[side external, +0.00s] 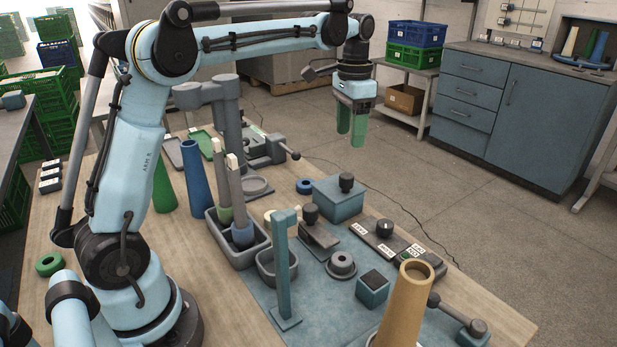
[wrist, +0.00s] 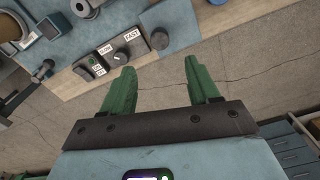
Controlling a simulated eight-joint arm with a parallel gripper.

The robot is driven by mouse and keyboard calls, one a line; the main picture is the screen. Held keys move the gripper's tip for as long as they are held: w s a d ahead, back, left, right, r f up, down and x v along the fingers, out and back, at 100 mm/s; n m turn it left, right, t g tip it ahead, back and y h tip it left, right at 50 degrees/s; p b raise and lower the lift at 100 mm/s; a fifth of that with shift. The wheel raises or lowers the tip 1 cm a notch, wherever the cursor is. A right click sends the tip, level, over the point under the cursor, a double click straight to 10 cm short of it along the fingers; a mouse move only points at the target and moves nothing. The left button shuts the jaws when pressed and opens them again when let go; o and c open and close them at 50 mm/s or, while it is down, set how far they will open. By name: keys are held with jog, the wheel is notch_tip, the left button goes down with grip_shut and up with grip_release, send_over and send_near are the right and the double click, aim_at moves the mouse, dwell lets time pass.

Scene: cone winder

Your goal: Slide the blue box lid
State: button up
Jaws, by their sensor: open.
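The blue box (side external: 335,205) with its flat lid stands on the blue mat near the table's far edge. A dark round knob (side external: 346,182) sits on top of the lid. The box also shows at the top of the wrist view (wrist: 182,42). My gripper (side external: 351,135) is open and empty, its two green fingers pointing down. In the side view it hangs above and apart from the box. In the wrist view my gripper (wrist: 158,66) has floor showing between its fingers.
A control panel (side external: 385,240) with a dial stands beside the box. A teal post (side external: 284,265) and a tan cone (side external: 405,305) rise nearer the camera.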

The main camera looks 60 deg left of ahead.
aim_at(347, 175)
notch_tip(347, 175, down, 11)
jog(key=shift+f, duration=0.1)
dwell(0.4)
grip_shut()
